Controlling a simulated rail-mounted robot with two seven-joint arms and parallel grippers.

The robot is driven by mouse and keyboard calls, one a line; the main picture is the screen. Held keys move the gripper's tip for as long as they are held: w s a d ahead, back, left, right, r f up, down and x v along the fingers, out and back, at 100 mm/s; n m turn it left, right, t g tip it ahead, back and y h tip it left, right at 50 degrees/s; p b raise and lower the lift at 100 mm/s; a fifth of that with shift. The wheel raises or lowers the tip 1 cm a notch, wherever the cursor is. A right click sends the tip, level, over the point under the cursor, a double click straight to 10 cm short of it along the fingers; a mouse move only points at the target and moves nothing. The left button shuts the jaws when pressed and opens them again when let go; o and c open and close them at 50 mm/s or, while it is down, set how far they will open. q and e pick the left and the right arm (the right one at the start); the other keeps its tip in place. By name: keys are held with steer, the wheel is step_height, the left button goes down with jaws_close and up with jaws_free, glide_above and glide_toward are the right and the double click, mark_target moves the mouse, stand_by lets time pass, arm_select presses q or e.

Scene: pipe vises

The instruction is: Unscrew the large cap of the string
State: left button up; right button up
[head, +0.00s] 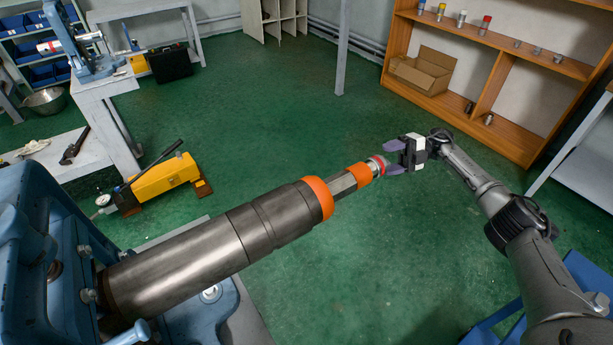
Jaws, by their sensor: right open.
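The string (190,258) is a thick grey metal cylinder that points from lower left toward the centre right. It has a wide orange ring (319,197), then a grey hex section (342,184), a smaller orange ring (360,174) and a red-banded metal end piece (377,165). I cannot tell which part is the large cap. My right gripper (388,158) has its purple fingers open at the far end of the string. The fingers lie above and below the red-banded end; contact cannot be told. My left gripper is not in view.
A blue vise (40,250) holds the string's near end at lower left. A yellow hydraulic pump (163,176) stands on the floor. An orange wooden shelf (470,50) with a cardboard box (423,70) is at back right. Green floor around the string's tip is clear.

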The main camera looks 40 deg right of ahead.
steer(key=m+g+b, duration=0.1)
steer(key=m+g, duration=0.1)
steer(key=m, duration=0.4)
steer(key=m+g+b, duration=0.2)
steer(key=m, duration=0.4)
steer(key=s+m+g+h+b, duration=0.1)
steer(key=m+b, duration=0.1)
steer(key=m, duration=0.4)
steer(key=shift+g, duration=0.4)
stand_by(0.4)
